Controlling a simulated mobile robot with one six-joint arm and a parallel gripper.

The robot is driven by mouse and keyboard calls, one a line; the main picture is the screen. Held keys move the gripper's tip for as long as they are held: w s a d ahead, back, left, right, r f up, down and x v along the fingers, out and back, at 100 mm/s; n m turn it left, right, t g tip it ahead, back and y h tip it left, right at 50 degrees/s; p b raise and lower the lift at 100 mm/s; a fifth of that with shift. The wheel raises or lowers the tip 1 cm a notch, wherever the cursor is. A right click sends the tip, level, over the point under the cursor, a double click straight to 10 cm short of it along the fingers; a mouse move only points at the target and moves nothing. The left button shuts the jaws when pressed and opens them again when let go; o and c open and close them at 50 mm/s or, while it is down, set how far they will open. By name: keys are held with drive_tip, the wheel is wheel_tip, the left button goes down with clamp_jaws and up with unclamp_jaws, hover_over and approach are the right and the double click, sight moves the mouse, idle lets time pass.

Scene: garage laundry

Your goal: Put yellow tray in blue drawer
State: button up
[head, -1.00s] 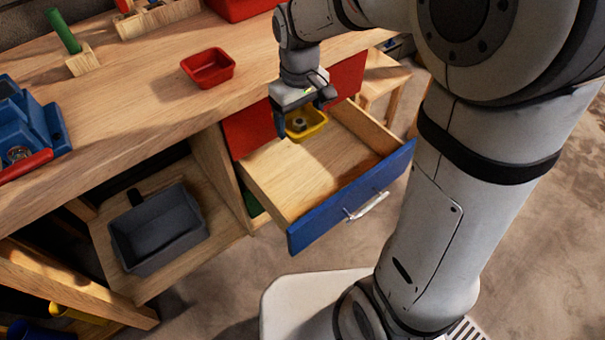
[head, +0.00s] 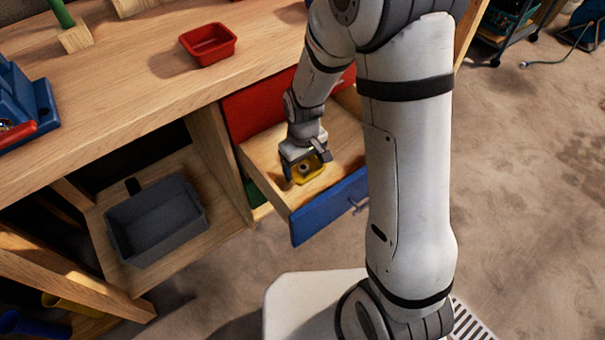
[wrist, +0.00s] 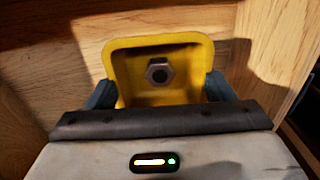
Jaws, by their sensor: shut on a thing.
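The yellow tray (head: 308,173) is small and holds a grey nut (wrist: 159,71). It also shows in the wrist view (wrist: 190,50). My gripper (head: 304,172) is shut on the tray, with a finger at each side of it. The tray is inside the outline of the open blue drawer (head: 328,209), low over its wooden floor. I cannot tell whether it touches the floor. My arm hides the drawer's right end and part of its inside.
A red tray (head: 208,45) sits on the wooden workbench (head: 130,90) above. A grey bin (head: 155,222) stands on the lower shelf to the left. A red panel (head: 258,106) is behind the drawer.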

drive_tip(key=shift+f+b, duration=0.5)
drive_tip(key=shift+f, duration=1.5)
drive_tip(key=shift+f, duration=0.2)
drive_tip(key=o, duration=1)
drive_tip(key=shift+r, duration=0.1)
